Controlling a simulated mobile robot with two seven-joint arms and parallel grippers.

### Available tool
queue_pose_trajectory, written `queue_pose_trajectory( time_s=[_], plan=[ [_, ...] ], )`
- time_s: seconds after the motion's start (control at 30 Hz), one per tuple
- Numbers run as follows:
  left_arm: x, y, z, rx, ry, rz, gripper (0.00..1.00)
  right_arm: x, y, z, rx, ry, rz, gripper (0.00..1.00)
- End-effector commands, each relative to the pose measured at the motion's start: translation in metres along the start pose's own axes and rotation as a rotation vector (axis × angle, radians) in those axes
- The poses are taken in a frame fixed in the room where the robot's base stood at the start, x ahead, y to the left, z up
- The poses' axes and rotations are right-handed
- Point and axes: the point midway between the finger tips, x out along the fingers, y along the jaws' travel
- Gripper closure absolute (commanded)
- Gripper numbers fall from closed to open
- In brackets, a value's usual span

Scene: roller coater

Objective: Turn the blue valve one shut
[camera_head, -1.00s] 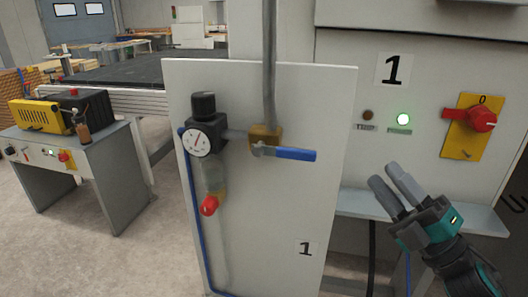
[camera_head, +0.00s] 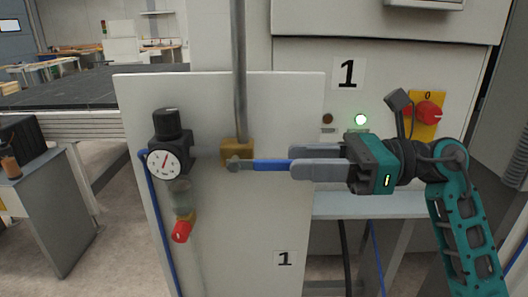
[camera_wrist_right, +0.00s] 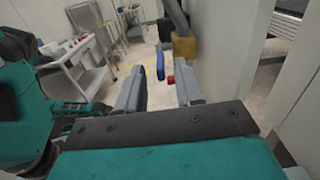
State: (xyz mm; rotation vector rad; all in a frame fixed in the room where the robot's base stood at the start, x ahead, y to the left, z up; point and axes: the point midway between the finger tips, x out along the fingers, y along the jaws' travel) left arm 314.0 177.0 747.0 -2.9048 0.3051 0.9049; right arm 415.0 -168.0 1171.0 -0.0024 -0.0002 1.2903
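The blue valve has a brass body (camera_head: 237,152) at the foot of a vertical grey pipe, on a white panel marked 1. Its blue lever (camera_head: 270,165) points right, roughly level and across the pipe. My right gripper (camera_head: 296,162) is at the lever's free end, and its fingers hide that end in the head view. In the right wrist view the right gripper's fingers (camera_wrist_right: 160,88) are apart, with the blue lever (camera_wrist_right: 160,62) in line with the gap between them. I cannot tell whether either finger touches it. My left gripper is not in view.
Left of the valve are a pressure gauge (camera_head: 164,163) and a red-tipped fitting (camera_head: 181,231). A cabinet to the right has a lit green lamp (camera_head: 361,119) and a red rotary switch (camera_head: 429,112), partly behind my right arm. A grey bench (camera_head: 60,215) stands at the left.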

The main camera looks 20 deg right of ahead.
Motion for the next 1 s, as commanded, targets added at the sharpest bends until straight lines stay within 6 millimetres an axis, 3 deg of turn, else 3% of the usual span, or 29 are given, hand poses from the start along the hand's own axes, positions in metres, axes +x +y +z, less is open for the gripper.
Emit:
queue_pose_trajectory(
  time_s=[0.1,0.3,0.73,1.0],
  plan=[
    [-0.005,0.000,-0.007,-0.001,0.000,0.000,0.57,0.025,0.001,0.003,0.001,-0.004,0.003,0.64],
    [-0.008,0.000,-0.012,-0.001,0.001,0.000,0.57,0.053,0.000,0.002,0.002,-0.003,0.002,0.64],
    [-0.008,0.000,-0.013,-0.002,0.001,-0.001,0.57,0.063,0.000,0.000,0.001,-0.001,0.000,0.64],
    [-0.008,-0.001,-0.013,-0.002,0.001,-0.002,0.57,0.063,0.000,0.000,0.002,-0.001,0.000,0.89]
  ],
)
